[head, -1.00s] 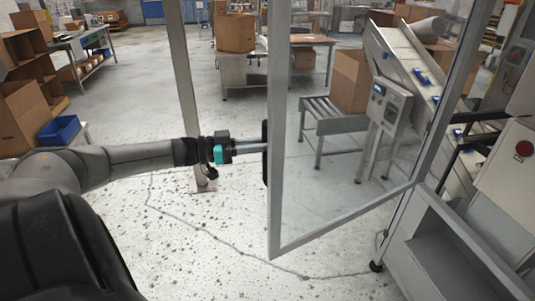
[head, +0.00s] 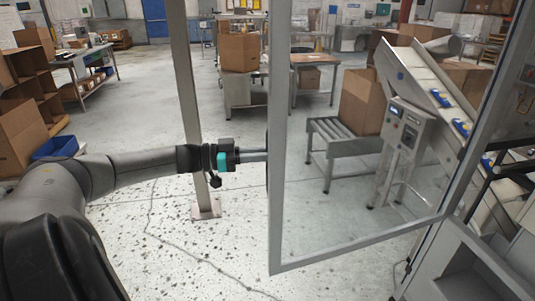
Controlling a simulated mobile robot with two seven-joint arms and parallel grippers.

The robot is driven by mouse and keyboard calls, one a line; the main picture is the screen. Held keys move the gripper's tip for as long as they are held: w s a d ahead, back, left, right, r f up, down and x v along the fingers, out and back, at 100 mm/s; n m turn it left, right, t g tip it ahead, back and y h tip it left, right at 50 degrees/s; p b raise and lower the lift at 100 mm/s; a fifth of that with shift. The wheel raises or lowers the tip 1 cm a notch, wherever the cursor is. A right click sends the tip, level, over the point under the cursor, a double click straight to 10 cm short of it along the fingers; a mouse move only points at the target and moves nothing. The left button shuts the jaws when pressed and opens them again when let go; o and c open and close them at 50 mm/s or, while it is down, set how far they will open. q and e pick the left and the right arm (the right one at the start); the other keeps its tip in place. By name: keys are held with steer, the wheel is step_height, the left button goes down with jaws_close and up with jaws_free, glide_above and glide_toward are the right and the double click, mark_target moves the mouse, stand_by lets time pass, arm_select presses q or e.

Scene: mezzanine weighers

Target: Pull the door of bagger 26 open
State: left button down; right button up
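The door (head: 276,200) of the bagger is a clear panel in a grey metal frame. In the head view it stands swung out at an angle from the machine body (head: 470,265) at the right. My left gripper (head: 262,154) reaches in from the left to the door's free upright edge. Its fingers are close together at the dark handle, most of which is hidden behind the frame edge. The fingers look shut on it. My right gripper is out of view. No number 26 is readable.
A grey post (head: 186,100) on a floor plate stands just behind my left wrist. Through the panel show a roller conveyor (head: 335,140), a carton (head: 362,102) and a control box (head: 406,128). The speckled floor left of the door is clear.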

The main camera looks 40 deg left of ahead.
arm_select(q)
steer(key=c, duration=1.1)
jaws_free()
steer(key=shift+w+d, duration=0.1)
steer(key=shift+p+v, duration=1.35)
steer(key=shift+v, duration=6.35)
steer(key=shift+f, duration=0.1)
